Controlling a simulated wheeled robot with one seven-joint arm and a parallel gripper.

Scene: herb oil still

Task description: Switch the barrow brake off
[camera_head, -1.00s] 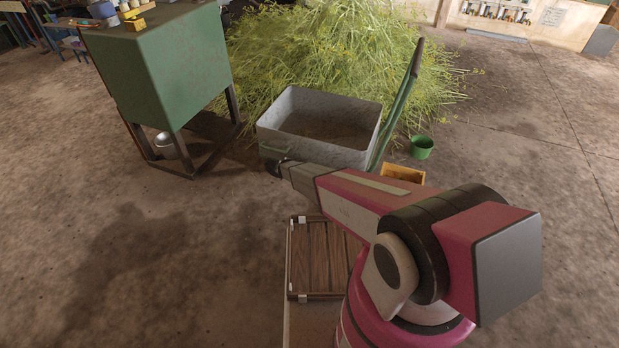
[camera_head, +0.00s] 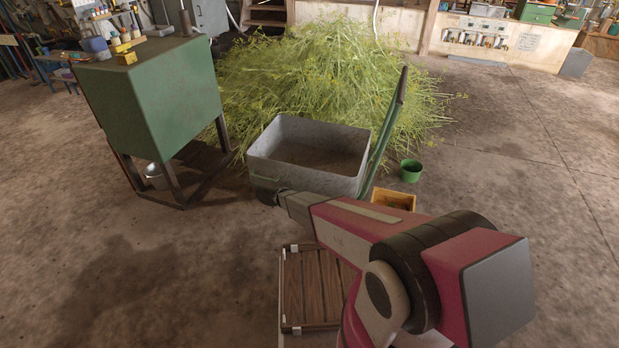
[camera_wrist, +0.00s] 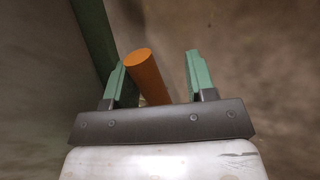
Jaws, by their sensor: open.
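The barrow (camera_head: 300,180) is a grey metal tub with a green handle (camera_head: 381,135) rising at its right, standing in front of the heap of cut herb. My gripper (camera_head: 281,195) is at the barrow's near left lower side in the head view, where its fingers are too small to make out. In the wrist view my gripper (camera_wrist: 160,66) is open, with green fingers. An orange rod (camera_wrist: 147,76), perhaps the brake lever, stands between the fingers, closer to the left one. I cannot tell whether it touches that finger. Its lower end is hidden behind the gripper body.
A green tank (camera_head: 160,100) on dark legs stands at the left. A slatted wooden crate (camera_head: 312,290) lies in front of my arm. A green bucket (camera_head: 411,172) and an orange box (camera_head: 393,199) are right of the barrow. A green bar (camera_wrist: 94,35) passes left of the fingers.

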